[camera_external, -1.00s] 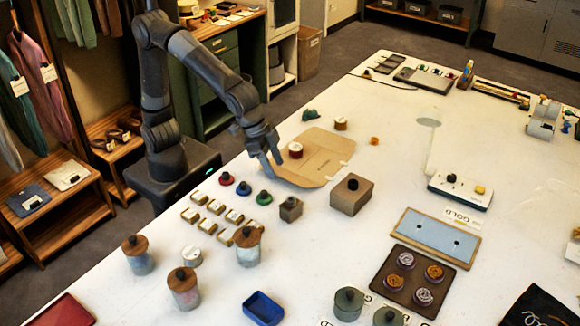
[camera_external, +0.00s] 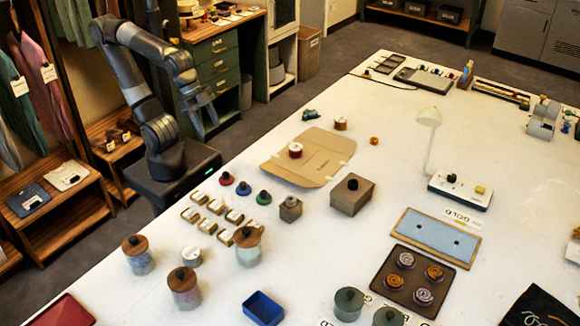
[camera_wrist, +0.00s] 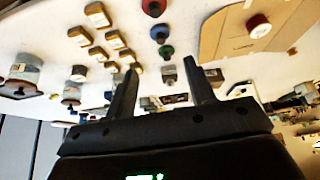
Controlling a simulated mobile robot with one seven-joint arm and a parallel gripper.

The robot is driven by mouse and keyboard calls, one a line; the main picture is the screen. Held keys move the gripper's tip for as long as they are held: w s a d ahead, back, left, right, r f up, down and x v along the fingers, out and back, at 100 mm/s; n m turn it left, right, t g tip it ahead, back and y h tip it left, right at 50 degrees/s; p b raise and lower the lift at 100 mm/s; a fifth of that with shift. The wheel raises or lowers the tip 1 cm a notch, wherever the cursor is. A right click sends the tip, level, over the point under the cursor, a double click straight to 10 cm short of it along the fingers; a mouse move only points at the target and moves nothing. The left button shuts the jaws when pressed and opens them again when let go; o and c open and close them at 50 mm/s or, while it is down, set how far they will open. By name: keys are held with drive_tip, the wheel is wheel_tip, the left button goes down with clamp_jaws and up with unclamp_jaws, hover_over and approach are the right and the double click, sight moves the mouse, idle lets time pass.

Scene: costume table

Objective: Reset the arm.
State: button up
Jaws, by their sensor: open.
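My gripper (camera_external: 206,118) hangs off the table's left edge, close to my base, with my arm folded back. Its fingers point down in the external view. In the wrist view my gripper (camera_wrist: 163,88) has two dark fingers spread apart with nothing between them. The white table (camera_external: 340,235) is to the right of my arm. No object touches the fingers.
A green drawer cabinet (camera_external: 217,70) stands behind my arm.

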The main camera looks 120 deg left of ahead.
drive_tip(key=shift+s+f, duration=0.3)
drive_tip(key=shift+s, duration=0.35)
drive_tip(key=shift+s+f, duration=0.3)
drive_tip(key=shift+s, duration=0.3)
